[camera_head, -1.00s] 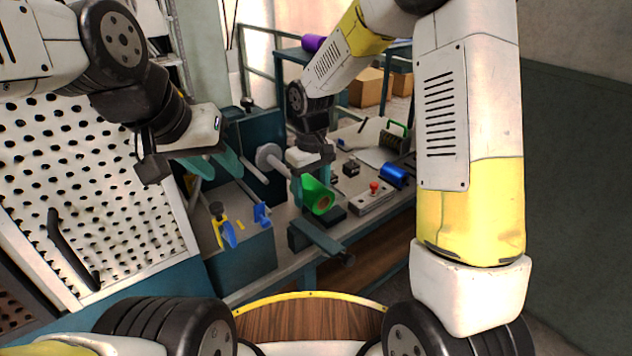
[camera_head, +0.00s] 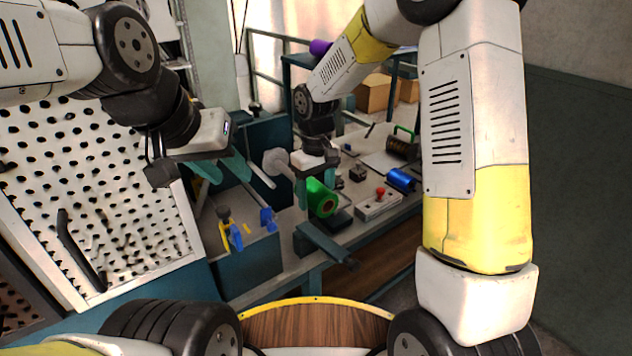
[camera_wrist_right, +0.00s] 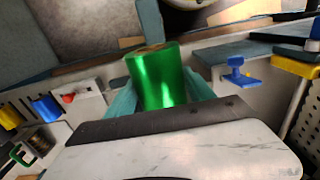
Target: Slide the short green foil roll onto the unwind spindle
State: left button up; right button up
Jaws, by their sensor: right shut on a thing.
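The short green foil roll (camera_head: 321,198) is held between the teal fingers of my right gripper (camera_head: 315,190), above the bench. Its open core end faces the camera. The right wrist view shows the roll (camera_wrist_right: 160,80) between both fingers. A pale grey disc (camera_head: 277,161) with a shaft, which looks like the unwind spindle, stands just left of the roll. The shaft's end is hidden near my right gripper, so I cannot tell whether the roll is around it. My left gripper (camera_head: 220,169) is empty, its teal fingers apart, left of the disc.
A blue roll (camera_head: 401,180), a box with a red button (camera_head: 380,203) and a dark roll with a green handle (camera_head: 403,147) lie to the right. Blue and yellow clamps (camera_head: 230,230) stand at the front left. A perforated white panel (camera_head: 110,210) borders the left.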

aim_at(287, 167)
jog(key=shift+w+a, duration=0.85)
jog(key=shift+w, duration=0.35)
jog(key=shift+w+a, duration=0.85)
jog(key=shift+w, duration=0.3)
jog(key=shift+w+a, duration=0.85)
jog(key=shift+w, duration=0.35)
dwell(0.6)
jog(key=shift+w+a, duration=0.2)
jog(key=shift+w, duration=0.05)
jog(key=shift+w+a, duration=0.45)
jog(key=shift+w, duration=0.2)
jog(key=shift+w+a, duration=0.45)
jog(key=shift+w, duration=0.15)
jog(key=shift+w+a, duration=0.2)
jog(key=shift+w, duration=0.05)
jog(key=shift+w+a, duration=0.3)
jog(key=shift+w, duration=0.1)
jog(key=o, duration=1.8)
jog(key=shift+o, duration=0.2)
jog(key=shift+r, duration=3.9)
